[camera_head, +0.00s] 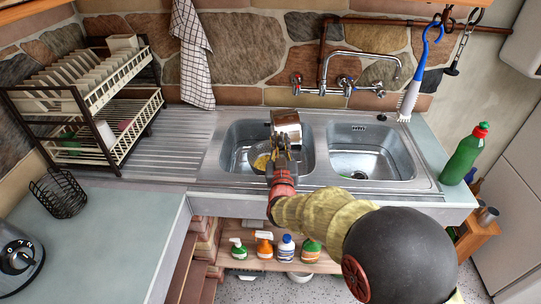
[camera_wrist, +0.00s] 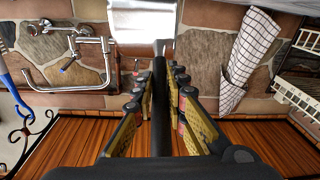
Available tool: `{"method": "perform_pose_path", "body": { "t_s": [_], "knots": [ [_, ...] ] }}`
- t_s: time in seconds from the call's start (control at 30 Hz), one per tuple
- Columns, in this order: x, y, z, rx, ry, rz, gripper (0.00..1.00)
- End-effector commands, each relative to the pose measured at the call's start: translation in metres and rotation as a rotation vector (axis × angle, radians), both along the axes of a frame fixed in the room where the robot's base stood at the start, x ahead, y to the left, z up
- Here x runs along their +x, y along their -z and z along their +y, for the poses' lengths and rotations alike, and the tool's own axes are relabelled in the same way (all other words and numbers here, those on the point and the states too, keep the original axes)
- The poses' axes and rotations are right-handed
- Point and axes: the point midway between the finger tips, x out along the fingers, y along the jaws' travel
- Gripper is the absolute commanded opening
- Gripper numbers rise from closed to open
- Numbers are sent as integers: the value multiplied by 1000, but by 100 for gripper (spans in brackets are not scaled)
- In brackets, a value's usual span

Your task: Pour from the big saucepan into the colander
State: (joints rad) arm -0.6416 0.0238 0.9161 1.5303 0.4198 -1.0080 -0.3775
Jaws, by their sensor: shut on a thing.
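The big saucepan (camera_head: 287,122) is shiny metal and hangs over the back of the left sink basin. It looks tipped over, with its side facing up. My gripper (camera_head: 281,162) is shut on its handle. In the wrist view the black handle (camera_wrist: 160,90) runs between the gripper's fingers (camera_wrist: 158,84), and the bright pan (camera_wrist: 142,20) shows at the top. A metal bowl shape, likely the colander (camera_head: 241,158), sits in the left basin, partly hidden by the pan and my gripper. Something yellow (camera_head: 261,162) shows there, below and left of the pan.
A tap (camera_head: 350,62) stands behind the basins. A dish rack (camera_head: 95,100) stands at the left, and a green bottle (camera_head: 465,155) at the right. A checked towel (camera_head: 193,55) hangs on the stone wall.

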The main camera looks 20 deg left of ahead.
Motion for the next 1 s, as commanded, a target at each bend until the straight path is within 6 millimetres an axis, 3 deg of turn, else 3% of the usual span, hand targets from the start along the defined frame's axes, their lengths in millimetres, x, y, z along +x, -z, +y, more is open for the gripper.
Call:
{"method": "perform_pose_path", "body": {
  "t_s": [0.27,0.6,1.0],
  "knots": [
    [15,-18,-31,188,-3,76,0],
    [32,-4,-69,346,-8,145,0],
    [49,-10,-108,634,-13,278,0]
  ]
}}
